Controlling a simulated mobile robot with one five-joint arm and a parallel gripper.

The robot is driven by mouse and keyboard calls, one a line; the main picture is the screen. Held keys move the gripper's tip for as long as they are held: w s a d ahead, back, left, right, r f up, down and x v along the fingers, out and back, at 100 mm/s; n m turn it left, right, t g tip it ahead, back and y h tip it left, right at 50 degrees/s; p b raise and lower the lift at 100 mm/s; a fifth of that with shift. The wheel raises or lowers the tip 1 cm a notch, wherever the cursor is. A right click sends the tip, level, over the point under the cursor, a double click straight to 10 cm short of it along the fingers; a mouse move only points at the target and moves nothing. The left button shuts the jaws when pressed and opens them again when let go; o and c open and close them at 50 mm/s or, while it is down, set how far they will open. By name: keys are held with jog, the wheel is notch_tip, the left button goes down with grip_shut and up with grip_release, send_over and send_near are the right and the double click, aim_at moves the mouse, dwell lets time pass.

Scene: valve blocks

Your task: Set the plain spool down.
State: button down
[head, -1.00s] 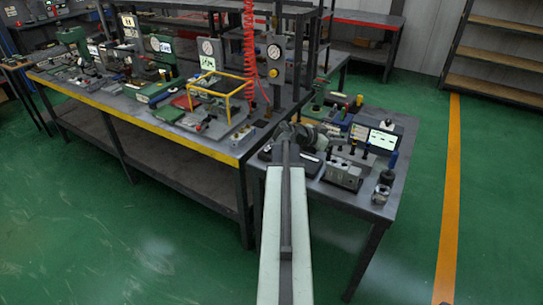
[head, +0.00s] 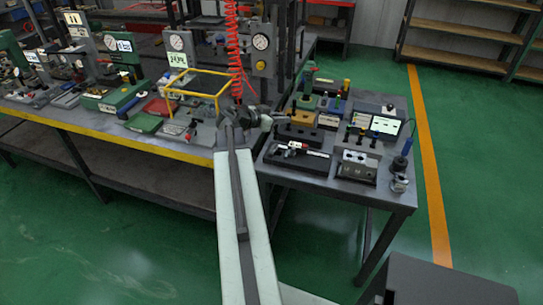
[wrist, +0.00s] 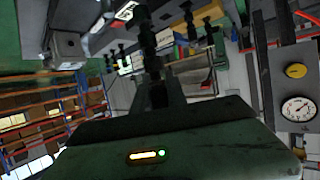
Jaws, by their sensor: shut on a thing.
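In the wrist view my gripper (wrist: 157,95) is shut on a dark ribbed rod, which I take to be the plain spool (wrist: 147,38). The rod points away from the gripper, and its far end runs to the top of the picture. In the head view my gripper (head: 262,120) is small, above the left part of the small grey table. The spool cannot be made out clearly there. A silver valve block (head: 357,166) with holes in it stands near the table's front. It also seems to show at the upper left of the wrist view (wrist: 66,47).
A black holed block (head: 298,136) and a dark tray (head: 296,158) with a red and white piece lie left of the valve block. A lit display (head: 384,125) and small bottles stand behind. The longer bench with a yellow edge (head: 150,142) adjoins at left. A dark grey box (head: 440,281) is at lower right.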

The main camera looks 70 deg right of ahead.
jog(key=b, duration=1)
send_over(284, 151)
notch_tip(284, 151, down, 10)
jog(key=shift+w+f, duration=0.1)
jog(key=shift+r, duration=0.25)
jog(key=shift+f, duration=0.25)
jog(key=c, duration=1.3)
grip_release()
jog(key=shift+r, duration=0.1)
jog(key=shift+c, duration=0.2)
